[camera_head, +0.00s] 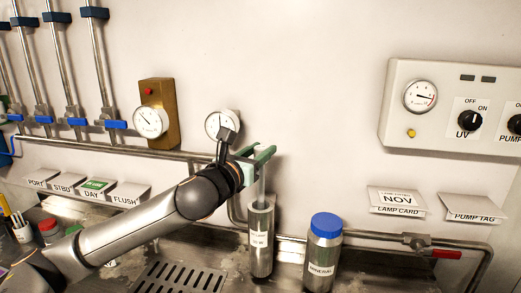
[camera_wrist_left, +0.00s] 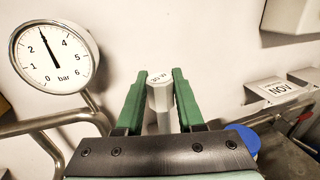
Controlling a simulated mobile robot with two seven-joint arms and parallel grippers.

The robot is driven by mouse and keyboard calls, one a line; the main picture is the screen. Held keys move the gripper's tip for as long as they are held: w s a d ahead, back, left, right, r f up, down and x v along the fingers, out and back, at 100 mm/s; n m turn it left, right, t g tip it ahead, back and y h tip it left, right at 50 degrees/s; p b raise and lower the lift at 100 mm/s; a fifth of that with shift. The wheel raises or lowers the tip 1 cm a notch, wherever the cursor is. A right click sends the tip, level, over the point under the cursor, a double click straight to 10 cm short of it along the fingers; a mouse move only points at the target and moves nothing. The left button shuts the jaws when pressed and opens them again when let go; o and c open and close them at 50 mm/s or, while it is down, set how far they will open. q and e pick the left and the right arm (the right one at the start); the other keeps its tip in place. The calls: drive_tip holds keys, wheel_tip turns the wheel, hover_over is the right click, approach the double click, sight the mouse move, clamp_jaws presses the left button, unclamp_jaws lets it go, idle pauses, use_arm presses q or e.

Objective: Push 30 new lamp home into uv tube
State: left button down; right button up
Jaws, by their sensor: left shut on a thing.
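The new lamp shows in the head view as a pale, slim upright piece (camera_head: 261,187), between my left gripper and the steel UV tube (camera_head: 261,240). Its lower end appears to be inside the tube's top opening. My left gripper (camera_head: 262,154) has green fingers and is shut on the lamp's upper part, just above the tube. In the left wrist view, the lamp's pale cap with small printing (camera_wrist_left: 160,79) stands between the two green fingers. The depth of the lamp inside the tube is hidden. My right gripper is not in view.
A round gauge (camera_head: 222,125) and steel pipes are on the wall behind. A slotted drain plate (camera_head: 178,278) lies at front left. A red-handled valve (camera_head: 445,254) is at right.

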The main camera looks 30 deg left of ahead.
sight(259, 191)
use_arm(q)
drive_tip(key=shift+f+b, duration=2.8)
drive_tip(key=shift+f, duration=2.15)
drive_tip(key=shift+c, duration=2.2)
unclamp_jaws()
drive_tip(key=shift+s, duration=0.1)
drive_tip(key=s+p, duration=0.7)
drive_tip(key=s, duration=0.5)
drive_tip(key=shift+s, duration=0.15)
